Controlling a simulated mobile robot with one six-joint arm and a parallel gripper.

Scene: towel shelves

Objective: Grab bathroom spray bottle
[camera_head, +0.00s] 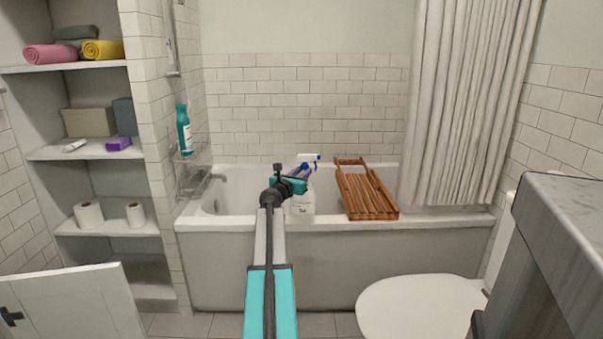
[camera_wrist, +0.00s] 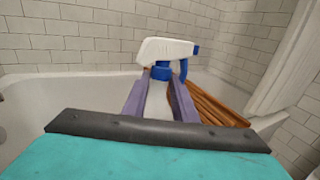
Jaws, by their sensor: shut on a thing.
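The bathroom spray bottle is white with a white and blue trigger head; in the head view its body (camera_head: 303,204) is at the near rim of the bathtub, left of the wooden rack. In the wrist view the spray head (camera_wrist: 166,52) rises upright above my fingers. My gripper (camera_head: 297,174) reaches the bottle from the front. In the wrist view its two purple fingers (camera_wrist: 160,103) are shut on the bottle just below the blue collar, one on each side. The lower part of the bottle is hidden by my gripper in the wrist view.
A wooden rack (camera_head: 371,191) lies across the tub rim just right of the bottle. The white bathtub (camera_head: 235,227) runs along the tiled wall. A curtain (camera_head: 462,110) hangs at the right, above a toilet (camera_head: 422,306). Shelves (camera_head: 95,149) with towels and rolls stand at the left.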

